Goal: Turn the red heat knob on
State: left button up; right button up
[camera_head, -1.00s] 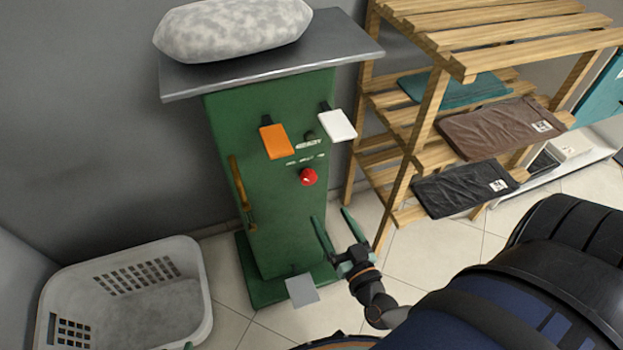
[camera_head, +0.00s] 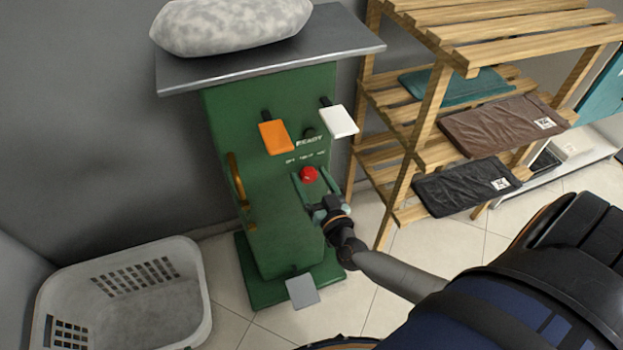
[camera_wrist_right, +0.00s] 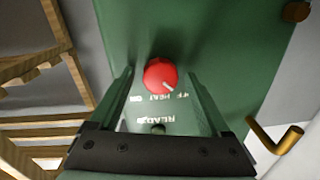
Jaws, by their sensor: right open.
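The red heat knob (camera_head: 309,174) sits on the front of the green machine (camera_head: 262,200), below the orange and white paddles. In the right wrist view the round knob (camera_wrist_right: 160,76) has a white pointer mark at its lower right, near the printed words OFF, HEAT and ON. My right gripper (camera_head: 311,182) is open, its fingers pointing up at the machine front. In the wrist view its two green fingers (camera_wrist_right: 160,85) stand on either side of the knob, with gaps between. Contact is not visible. My left gripper is not in view.
An orange paddle (camera_head: 276,137) and a white paddle (camera_head: 339,121) stick out above the knob. A brass handle (camera_head: 238,182) is on the machine's left. A slatted wooden rack (camera_head: 440,90) stands close on the right; a grey basket (camera_head: 190,300) is at lower left.

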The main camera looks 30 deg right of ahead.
grip_shut()
dwell(0.6)
